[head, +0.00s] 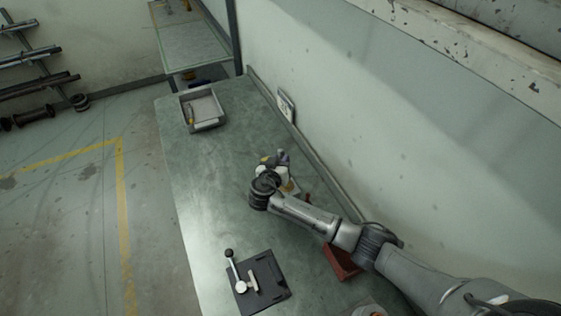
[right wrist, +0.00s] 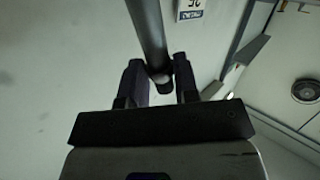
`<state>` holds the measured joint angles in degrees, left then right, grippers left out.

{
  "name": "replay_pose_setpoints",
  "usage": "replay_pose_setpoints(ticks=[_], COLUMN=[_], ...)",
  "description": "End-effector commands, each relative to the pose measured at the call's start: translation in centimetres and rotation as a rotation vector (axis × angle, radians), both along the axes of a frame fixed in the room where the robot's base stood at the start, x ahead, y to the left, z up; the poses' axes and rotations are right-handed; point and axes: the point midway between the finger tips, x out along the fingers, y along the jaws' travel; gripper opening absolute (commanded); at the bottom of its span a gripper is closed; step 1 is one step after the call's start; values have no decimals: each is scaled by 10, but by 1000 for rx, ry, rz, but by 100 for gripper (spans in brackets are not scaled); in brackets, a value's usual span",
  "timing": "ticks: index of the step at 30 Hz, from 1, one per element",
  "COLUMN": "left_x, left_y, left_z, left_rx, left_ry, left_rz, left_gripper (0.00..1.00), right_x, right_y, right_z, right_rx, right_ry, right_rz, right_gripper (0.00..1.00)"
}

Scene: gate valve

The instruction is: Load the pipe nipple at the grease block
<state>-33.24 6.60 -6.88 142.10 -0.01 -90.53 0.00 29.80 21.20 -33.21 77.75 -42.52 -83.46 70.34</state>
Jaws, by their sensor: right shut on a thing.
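My right gripper (head: 281,157) is over the far half of the green bench, close to the wall; its fingers are small here and partly hidden by my wrist. In the right wrist view my right gripper (right wrist: 159,80) is shut on a dark grey cylinder (right wrist: 148,30), which appears to be the pipe nipple. It runs from between the fingers to the top of the picture. My left gripper is not in view.
A grey bin (head: 206,125) with a small yellowish thing in it stands at the bench's far end. A black plate with a lever (head: 262,290) is at the near end. A red block (head: 341,262) is partly under my arm. The bench's (head: 200,200) left side is clear.

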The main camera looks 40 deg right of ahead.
Motion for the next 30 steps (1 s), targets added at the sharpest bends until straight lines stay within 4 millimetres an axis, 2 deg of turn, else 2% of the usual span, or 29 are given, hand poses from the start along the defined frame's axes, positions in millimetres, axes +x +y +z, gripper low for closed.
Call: replay_pose_setpoints(ticks=[11, 30], left_x=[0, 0], left_y=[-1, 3], left_z=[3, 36], left_rx=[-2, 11], left_ry=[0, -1], left_rz=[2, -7], left_gripper=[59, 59], right_x=[-1, 0], right_y=[0, 0], right_z=[2, 51], right_rx=[1, 1], right_ry=[3, 0], right_rz=[0, 0], right_gripper=[5, 5])
